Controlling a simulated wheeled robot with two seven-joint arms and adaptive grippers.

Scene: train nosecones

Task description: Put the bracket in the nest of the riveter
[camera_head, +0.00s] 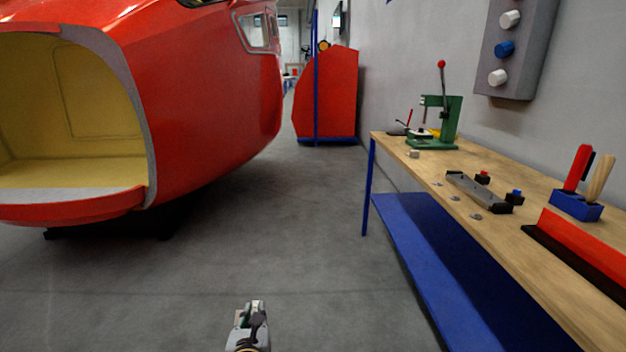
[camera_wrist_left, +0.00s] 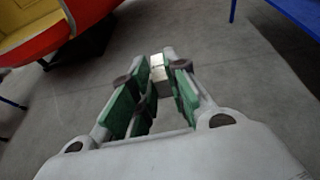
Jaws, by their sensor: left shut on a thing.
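My left gripper (camera_head: 252,312) is low in the head view, out over the floor and well short of the workbench. The left wrist view shows its green-padded fingers (camera_wrist_left: 158,90) shut on a small pale metal piece, the bracket (camera_wrist_left: 158,68). The bracket sits at the fingertips, and its full shape is partly hidden by the fingers. The riveter (camera_head: 443,122) is a green hand press with a red-knobbed lever, upright at the far part of the workbench (camera_head: 520,238). Its nest is too small to make out. My right gripper is not in view.
A large red train nosecone (camera_head: 215,95) stands at left. The floor between is clear.

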